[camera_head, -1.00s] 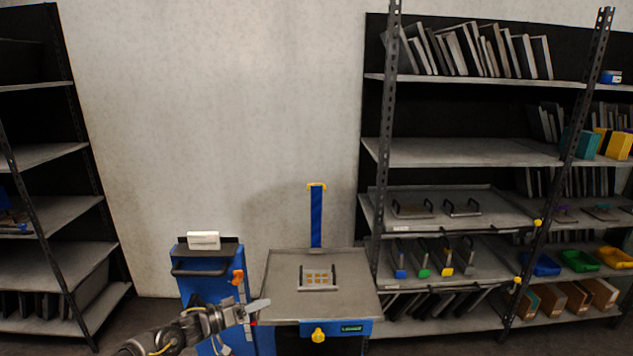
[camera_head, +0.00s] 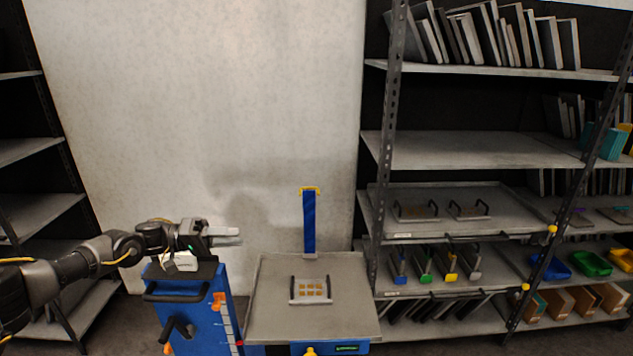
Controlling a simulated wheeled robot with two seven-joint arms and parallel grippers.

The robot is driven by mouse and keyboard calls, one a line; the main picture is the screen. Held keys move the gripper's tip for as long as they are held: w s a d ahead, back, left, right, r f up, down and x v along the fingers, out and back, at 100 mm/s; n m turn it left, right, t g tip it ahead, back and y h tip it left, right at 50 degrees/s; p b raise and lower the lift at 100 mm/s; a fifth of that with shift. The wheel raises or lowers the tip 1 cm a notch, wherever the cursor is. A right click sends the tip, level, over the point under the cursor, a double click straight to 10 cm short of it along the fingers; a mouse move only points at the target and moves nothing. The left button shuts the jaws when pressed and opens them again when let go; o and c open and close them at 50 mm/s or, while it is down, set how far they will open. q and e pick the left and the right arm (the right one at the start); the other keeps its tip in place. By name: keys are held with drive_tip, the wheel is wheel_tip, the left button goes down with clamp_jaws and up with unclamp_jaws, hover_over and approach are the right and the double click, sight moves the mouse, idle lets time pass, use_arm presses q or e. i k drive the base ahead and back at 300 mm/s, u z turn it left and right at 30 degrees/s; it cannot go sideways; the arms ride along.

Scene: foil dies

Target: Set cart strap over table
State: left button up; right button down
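The cart's grey table (camera_head: 265,318) stands in the lower middle, with a foil die (camera_head: 311,290) with dark side handles lying on it. A blue strap (camera_head: 309,224) with a yellow top end (camera_head: 310,190) stands upright behind the table's back edge, against the wall. My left gripper (camera_head: 240,237) is above the blue cart column, left of the strap and apart from it. Its pale fingers point right and look close together; I see nothing between them, but the gap is not clear. My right gripper is not in view.
The blue cart column (camera_head: 195,310) with a black handle and orange knob stands left of the table. A shelf rack (camera_head: 450,150) with dies, trays and coloured bins fills the right. Another rack (camera_head: 35,215) stands at the left. The wall between is bare.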

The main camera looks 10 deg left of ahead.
sight(309, 193)
drive_tip(key=i, duration=1.5)
